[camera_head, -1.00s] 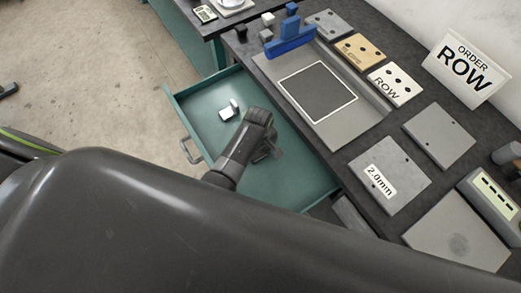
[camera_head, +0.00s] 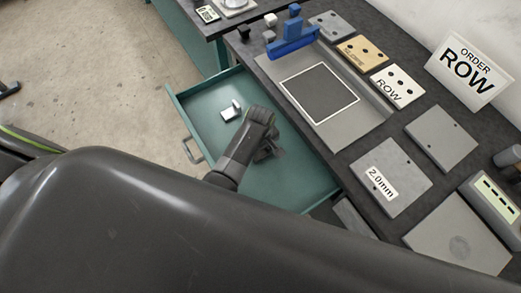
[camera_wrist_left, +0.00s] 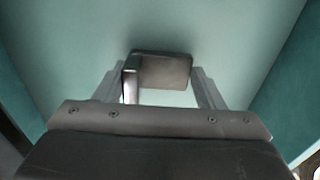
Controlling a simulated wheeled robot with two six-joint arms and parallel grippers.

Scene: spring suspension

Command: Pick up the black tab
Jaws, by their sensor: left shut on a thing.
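My left gripper (camera_head: 270,153) is inside the teal drawer (camera_head: 205,103), in its near right part. In the left wrist view the gripper (camera_wrist_left: 165,88) is shut on the black tab (camera_wrist_left: 165,70), a dark flat plate with a raised edge at its left, which shows between the fingertips. In the head view the tab is hard to tell from the dark gripper. I cannot tell whether the tab touches the drawer floor. A white tab (camera_head: 231,113) with an upright part lies in the drawer, left of my gripper. My right gripper is not in view.
The dark bench (camera_head: 365,150) runs along the drawer's right side. It carries a blue fixture (camera_head: 293,43), hole plates, a "2.0mm" plate (camera_head: 398,200) and the "ORDER ROW" sign (camera_head: 466,72). The drawer walls stand close around my gripper.

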